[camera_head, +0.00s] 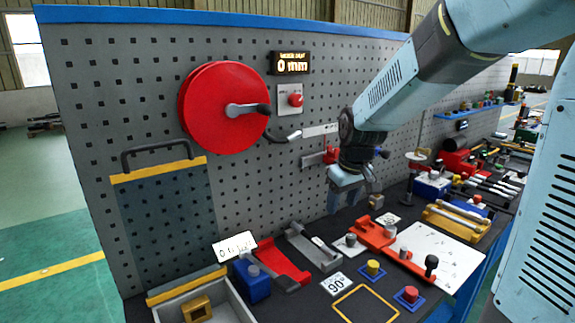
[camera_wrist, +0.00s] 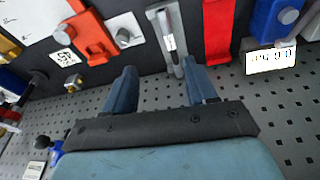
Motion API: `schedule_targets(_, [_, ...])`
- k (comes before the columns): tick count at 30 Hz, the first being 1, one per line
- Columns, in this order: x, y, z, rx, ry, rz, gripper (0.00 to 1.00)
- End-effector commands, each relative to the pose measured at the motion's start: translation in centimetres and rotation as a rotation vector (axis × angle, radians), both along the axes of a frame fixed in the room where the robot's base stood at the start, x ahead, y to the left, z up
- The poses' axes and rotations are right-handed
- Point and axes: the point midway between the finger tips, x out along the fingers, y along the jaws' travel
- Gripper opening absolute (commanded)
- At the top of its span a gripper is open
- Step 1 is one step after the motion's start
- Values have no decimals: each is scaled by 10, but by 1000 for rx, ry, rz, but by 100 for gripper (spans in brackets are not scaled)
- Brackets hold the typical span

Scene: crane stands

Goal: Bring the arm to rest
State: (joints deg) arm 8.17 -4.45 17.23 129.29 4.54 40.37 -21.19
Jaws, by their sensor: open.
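My gripper (camera_head: 350,192) hangs from my light blue arm in front of the grey pegboard, above the dark bench. In the wrist view my gripper (camera_wrist: 158,74) shows two blue fingers spread apart with nothing between them. A grey channel-shaped fixture (camera_head: 313,247) lies on the bench, below and left of my gripper in the head view. It also shows beyond the fingertips in the wrist view (camera_wrist: 158,22). My gripper appears apart from it.
A red wheel with a crank (camera_head: 215,95) and a display reading 0 mm (camera_head: 290,63) are on the pegboard. A red fixture (camera_head: 275,262), a blue block (camera_head: 250,283) and an open grey bin (camera_head: 232,300) stand at the bench's left. Several tools crowd the right.

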Motion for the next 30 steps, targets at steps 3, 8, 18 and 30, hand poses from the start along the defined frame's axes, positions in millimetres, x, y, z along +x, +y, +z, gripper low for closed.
schedule_targets(3, [-25, -12, 23, -11, -35, -58, 56])
schedule_targets(8, [-59, -27, 47, -14, -74, -140, 56])
schedule_targets(18, [-136, -57, 83, 24, -158, -312, 56])
schedule_targets(30, [-201, -80, 94, 99, -220, -451, 56])
